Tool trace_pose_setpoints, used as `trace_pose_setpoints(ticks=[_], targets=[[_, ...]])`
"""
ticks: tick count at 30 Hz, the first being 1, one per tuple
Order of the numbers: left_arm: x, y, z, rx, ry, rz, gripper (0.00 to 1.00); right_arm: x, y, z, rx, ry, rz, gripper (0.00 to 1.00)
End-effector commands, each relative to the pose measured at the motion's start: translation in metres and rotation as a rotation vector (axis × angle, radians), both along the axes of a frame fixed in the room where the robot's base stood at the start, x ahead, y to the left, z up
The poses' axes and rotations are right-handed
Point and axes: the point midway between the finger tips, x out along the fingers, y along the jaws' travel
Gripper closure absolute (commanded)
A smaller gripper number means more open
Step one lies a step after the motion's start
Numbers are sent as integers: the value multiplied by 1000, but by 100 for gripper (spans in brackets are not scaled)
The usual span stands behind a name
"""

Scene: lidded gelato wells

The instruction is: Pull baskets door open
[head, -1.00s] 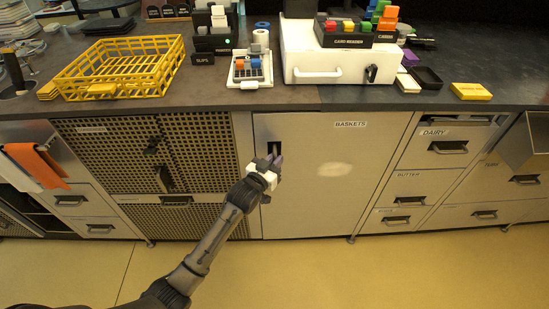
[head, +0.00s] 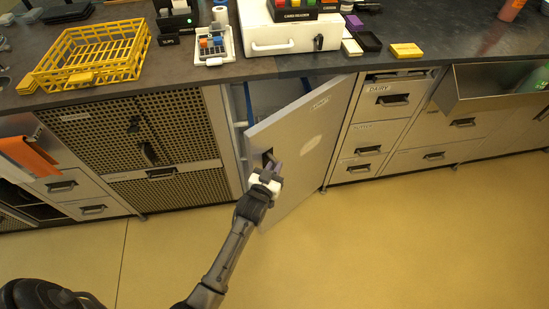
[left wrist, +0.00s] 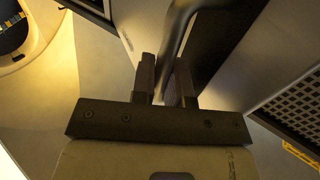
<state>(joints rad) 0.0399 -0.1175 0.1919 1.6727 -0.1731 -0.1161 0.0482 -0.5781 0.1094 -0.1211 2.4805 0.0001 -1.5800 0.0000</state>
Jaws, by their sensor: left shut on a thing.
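The baskets door (head: 308,140) is a light grey panel with a label near its top edge. It stands partly open, hinged on its right side, its left edge swung out from the cabinet. My left gripper (head: 268,170) is at the dark handle (head: 267,156) near the door's left edge. In the left wrist view my left gripper (left wrist: 165,82) has its two dark fingers shut around the handle bar (left wrist: 174,40). Part of the cabinet inside (head: 262,97) shows behind the door, dark with bluish and white shapes. My right gripper is not in view.
A dark counter (head: 200,72) runs above, with a yellow basket (head: 92,55) and a white card-reader box (head: 275,35). Perforated doors (head: 160,130) are left of the opening. Drawers (head: 393,100) stand right, one grey drawer (head: 490,88) pulled out. The yellow floor (head: 400,240) is clear.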

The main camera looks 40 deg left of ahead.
Motion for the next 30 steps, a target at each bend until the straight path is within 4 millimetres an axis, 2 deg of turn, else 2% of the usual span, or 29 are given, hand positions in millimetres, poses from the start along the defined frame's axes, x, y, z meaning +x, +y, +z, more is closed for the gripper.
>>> trace_pose_setpoints(ticks=[13, 14, 16, 25, 30], targets=[[-1, -1, -2, -1, 4, 3, 100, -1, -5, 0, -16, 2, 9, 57], [-1, -1, -2, -1, 4, 3, 83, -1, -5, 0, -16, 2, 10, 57], [-1, -1, -2, -1, 3, 3, 76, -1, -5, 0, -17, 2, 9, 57], [-5, -2, -1, -2, 3, 4, 76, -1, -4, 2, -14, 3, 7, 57], [-25, -6, 0, -3, 5, 4, 76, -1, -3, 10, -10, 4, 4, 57]])
